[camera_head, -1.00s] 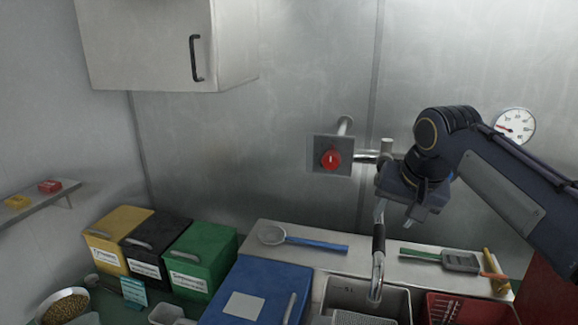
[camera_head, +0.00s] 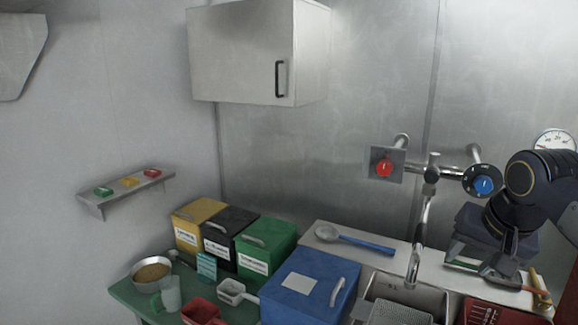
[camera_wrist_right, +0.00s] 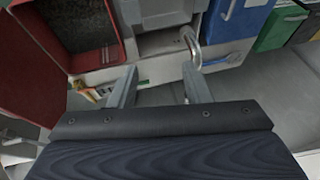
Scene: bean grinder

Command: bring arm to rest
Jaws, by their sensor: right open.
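My right arm comes in from the right edge in the head view. Its gripper (camera_head: 484,268) points down over the counter, right of the tap (camera_head: 419,235). Its jaws are apart and nothing shows between them. In the right wrist view the two fingers (camera_wrist_right: 158,88) are spread and empty, with the steel counter and sink beyond. My left gripper is not in view.
A red valve knob (camera_head: 384,167) and a blue one (camera_head: 483,185) sit on the wall by the tap. A blue bin (camera_head: 310,290), a sink (camera_head: 438,300) and a red bin (camera_head: 490,314) stand in front. A cabinet (camera_head: 245,55) hangs above. Open air lies left of my arm.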

